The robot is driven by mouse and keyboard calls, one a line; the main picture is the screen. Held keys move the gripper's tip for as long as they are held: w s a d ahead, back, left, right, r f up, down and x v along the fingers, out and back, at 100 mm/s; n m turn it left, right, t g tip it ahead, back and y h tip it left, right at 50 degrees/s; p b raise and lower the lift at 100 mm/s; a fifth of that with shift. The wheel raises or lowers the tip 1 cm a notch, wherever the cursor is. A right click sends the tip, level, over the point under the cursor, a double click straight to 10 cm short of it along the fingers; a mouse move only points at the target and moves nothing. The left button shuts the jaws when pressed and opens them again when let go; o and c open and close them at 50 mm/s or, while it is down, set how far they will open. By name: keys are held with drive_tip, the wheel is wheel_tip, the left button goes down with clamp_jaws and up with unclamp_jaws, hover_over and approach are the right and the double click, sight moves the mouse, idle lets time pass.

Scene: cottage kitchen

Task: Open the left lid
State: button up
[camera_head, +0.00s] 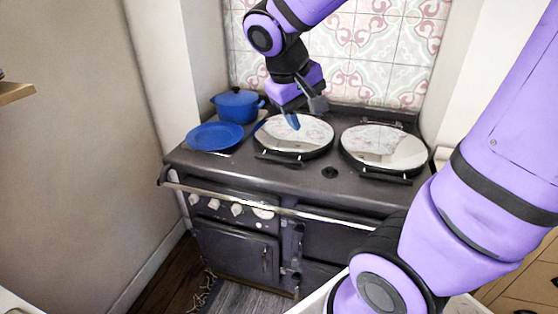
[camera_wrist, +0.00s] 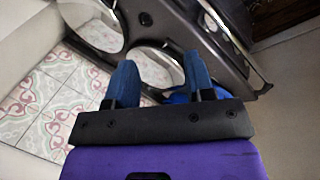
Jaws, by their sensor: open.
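The left lid (camera_head: 310,138) is a round, shiny metal cover lying shut on the left of the dark range top, with a dark handle bar (camera_head: 279,159) along its front edge. My gripper (camera_head: 292,121) is over the left lid, near its back left part, pointing down. In the wrist view my gripper (camera_wrist: 158,60) has its two blue fingers apart, with nothing held between them. The left lid (camera_wrist: 155,66) shows in the gap between the fingers. Whether the fingertips touch the lid I cannot tell.
The right lid (camera_head: 383,148) is also shut. A blue pot (camera_head: 237,106) and a blue plate (camera_head: 214,137) stand on the range's left side. A metal rail (camera_head: 270,207) runs along the range (camera_head: 240,175) front. A tiled wall (camera_head: 375,60) rises behind.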

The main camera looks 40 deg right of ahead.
drive_tip(key=w+d+f+g+h, duration=0.2)
drive_tip(key=w+f+h, duration=0.2)
drive_tip(key=w+f, duration=0.25)
drive_tip(key=n+t+h, duration=0.5)
drive_tip(key=t+h, duration=0.1)
drive_tip(key=h, duration=0.1)
approach(276, 160)
drive_tip(key=x, duration=1.1)
drive_tip(key=shift+f, duration=0.15)
drive_tip(key=shift+c, duration=0.5)
clamp_jaws()
